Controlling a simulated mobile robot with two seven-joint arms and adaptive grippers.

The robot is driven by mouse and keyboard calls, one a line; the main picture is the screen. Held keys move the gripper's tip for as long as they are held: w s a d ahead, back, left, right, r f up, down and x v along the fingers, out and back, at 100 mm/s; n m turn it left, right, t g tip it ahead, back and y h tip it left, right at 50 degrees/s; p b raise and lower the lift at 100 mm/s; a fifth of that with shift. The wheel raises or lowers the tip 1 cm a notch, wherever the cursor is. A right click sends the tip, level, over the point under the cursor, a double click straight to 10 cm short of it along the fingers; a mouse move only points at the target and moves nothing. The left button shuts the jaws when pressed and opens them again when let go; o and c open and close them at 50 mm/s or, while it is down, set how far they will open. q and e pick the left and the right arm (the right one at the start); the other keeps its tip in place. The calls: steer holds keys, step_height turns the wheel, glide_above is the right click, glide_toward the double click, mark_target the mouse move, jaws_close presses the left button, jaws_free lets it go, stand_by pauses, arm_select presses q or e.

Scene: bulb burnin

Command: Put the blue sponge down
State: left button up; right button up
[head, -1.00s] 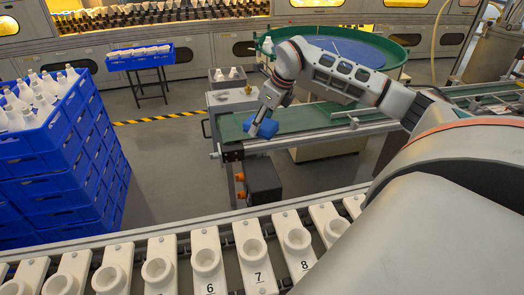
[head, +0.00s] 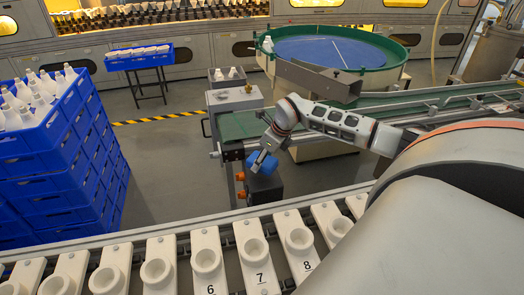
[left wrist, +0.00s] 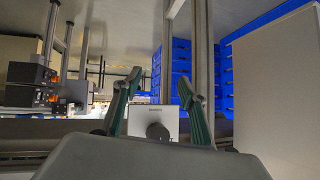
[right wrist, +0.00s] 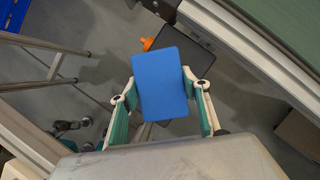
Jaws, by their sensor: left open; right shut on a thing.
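The blue sponge (head: 264,162) is held in my right gripper (head: 259,166) in the head view. It hangs in the gap between the green-belt conveyor and the front row of white holders. In the right wrist view the sponge (right wrist: 160,83) sits between the two fingers of the right gripper (right wrist: 160,106), above a dark box and the grey floor. My left gripper (left wrist: 160,88) shows only in the left wrist view. Its fingers are apart with nothing between them.
The green conveyor (head: 240,125) lies behind the sponge, with a dark box (head: 264,186) below its end. White numbered holders (head: 207,262) line the front rail. Stacked blue crates (head: 60,165) with white bottles stand left. A round green-rimmed table (head: 395,58) is at the back.

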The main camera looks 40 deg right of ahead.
steer(key=shift+f, duration=1.7)
steer(key=shift+f, duration=0.15)
steer(key=o, duration=1.1)
steer(key=shift+r, duration=0.3)
steer(key=v, duration=1.1)
steer(key=shift+s+d+r+p, duration=0.1)
steer(key=shift+s+r+p, duration=0.15)
steer(key=shift+r+p, duration=0.1)
steer(key=shift+f, duration=0.1)
